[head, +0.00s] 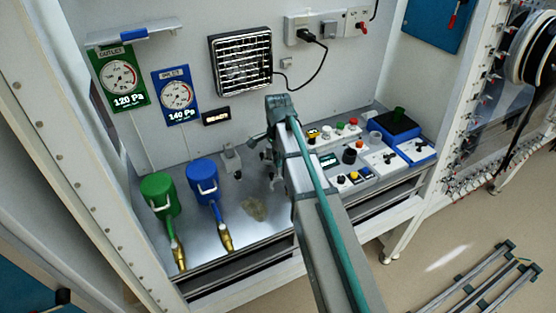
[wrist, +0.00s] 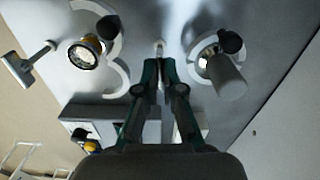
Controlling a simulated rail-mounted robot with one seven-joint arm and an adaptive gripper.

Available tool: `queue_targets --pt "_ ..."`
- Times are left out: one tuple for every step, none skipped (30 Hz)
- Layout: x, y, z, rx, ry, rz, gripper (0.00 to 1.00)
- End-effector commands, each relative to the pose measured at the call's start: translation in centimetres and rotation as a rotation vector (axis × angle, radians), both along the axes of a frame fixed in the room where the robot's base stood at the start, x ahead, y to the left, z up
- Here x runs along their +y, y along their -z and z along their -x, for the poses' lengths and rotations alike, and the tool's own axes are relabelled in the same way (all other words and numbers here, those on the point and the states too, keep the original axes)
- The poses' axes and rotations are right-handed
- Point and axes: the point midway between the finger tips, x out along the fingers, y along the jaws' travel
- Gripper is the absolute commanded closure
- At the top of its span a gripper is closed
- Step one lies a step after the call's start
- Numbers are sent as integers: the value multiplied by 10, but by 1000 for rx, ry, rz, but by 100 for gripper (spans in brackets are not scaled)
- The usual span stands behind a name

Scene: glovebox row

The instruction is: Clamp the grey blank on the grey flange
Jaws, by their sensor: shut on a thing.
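My gripper (wrist: 160,68) points away from the wrist camera, with its two green-edged fingers nearly together. A small pale piece (wrist: 158,48) shows between the fingertips; most of it is hidden, so I cannot tell which part it is. To the right, a grey cylinder (wrist: 228,78) stands out from a pale ring with a black knob (wrist: 230,42). To the left, a round port with a brass-coloured rim (wrist: 84,52) sits within a pale open ring, with another black knob (wrist: 107,27) beside it. I cannot tell which of these is the grey flange. In the head view my arm hides most of the gripper.
A green canister (head: 159,195) and a blue canister (head: 203,180) with brass-ended hoses stand left on the bench. Control boxes (head: 350,160) with knobs fill the right side. A vent grille (head: 241,62) is on the back wall.

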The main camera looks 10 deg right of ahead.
Motion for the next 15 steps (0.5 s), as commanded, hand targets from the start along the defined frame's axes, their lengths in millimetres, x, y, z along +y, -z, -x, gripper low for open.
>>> queue_targets --pt "0 0 0 0 17 0 100" --pt "0 0 0 0 27 0 100" --pt "0 0 0 0 38 0 100" --pt "0 0 0 0 45 0 100" --pt "0 0 0 0 52 0 100" --pt "0 0 0 0 58 0 100" --pt "0 0 0 0 62 0 100" --pt "0 0 0 0 65 0 100" --pt "0 0 0 0 68 0 100" --pt "0 0 0 0 70 0 100" --pt "0 0 0 0 72 0 100" --pt "0 0 0 0 73 0 100" --pt "0 0 0 0 73 0 100" --pt "0 0 0 0 74 0 100" --pt "0 0 0 0 74 0 100"
